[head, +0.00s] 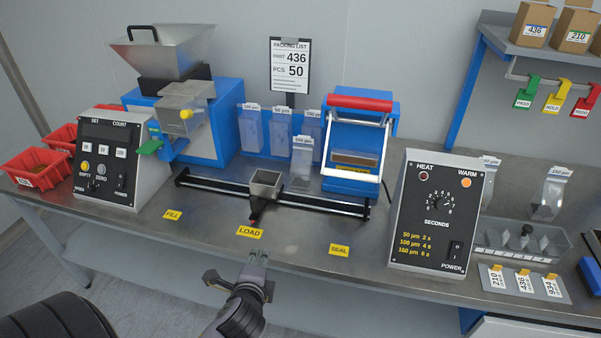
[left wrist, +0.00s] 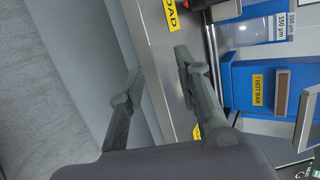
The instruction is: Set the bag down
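A clear bag (head: 301,170) with a white "150 µm" label stands upright behind the black rail, between the small hopper and the blue hot-bar sealer. A clear "150 µm" bag (left wrist: 266,28) also shows at the upper right of the left wrist view. My left gripper (head: 257,262) is at the table's front edge, below the LOAD label and well apart from the bag. In the left wrist view its two fingers (left wrist: 160,68) are spread with nothing between them. My right gripper is in neither view.
The black rail (head: 330,207) with its small hopper (head: 265,186) crosses the table. The sealer (head: 352,155) stands behind its right end. Control boxes stand left (head: 105,160) and right (head: 432,212). The front strip near the LOAD label (head: 250,231) is clear.

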